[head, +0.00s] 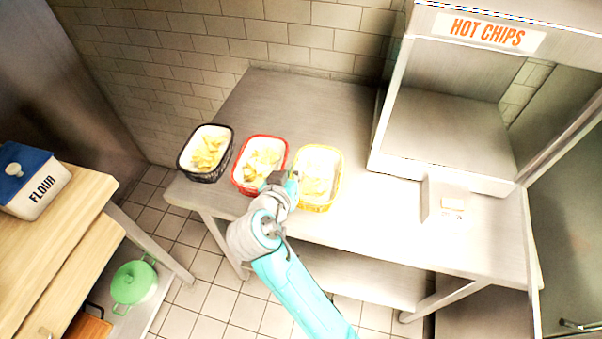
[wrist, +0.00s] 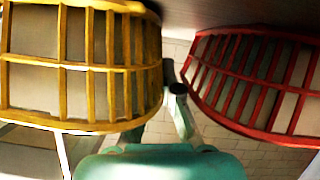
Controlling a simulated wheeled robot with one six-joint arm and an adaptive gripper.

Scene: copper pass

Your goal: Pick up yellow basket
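The yellow basket (head: 325,203), lined with white and holding chips, stands upright near the counter's front edge, rightmost of three baskets. In the wrist view, which looks upside down, its yellow bars (wrist: 90,80) fill the left side. My gripper (head: 284,182) is at the yellow basket's front left, by the gap between it and the red basket (head: 238,185). In the wrist view a finger of my gripper (wrist: 178,100) shows in that gap. The rest of the fingers is hidden, so I cannot tell whether they touch or hold the yellow basket.
The red basket also shows close on the right in the wrist view (wrist: 255,80). A black basket (head: 190,172) stands further left. The metal counter (head: 300,105) is clear behind the baskets. A hot chips cabinet (head: 440,135) stands to the right.

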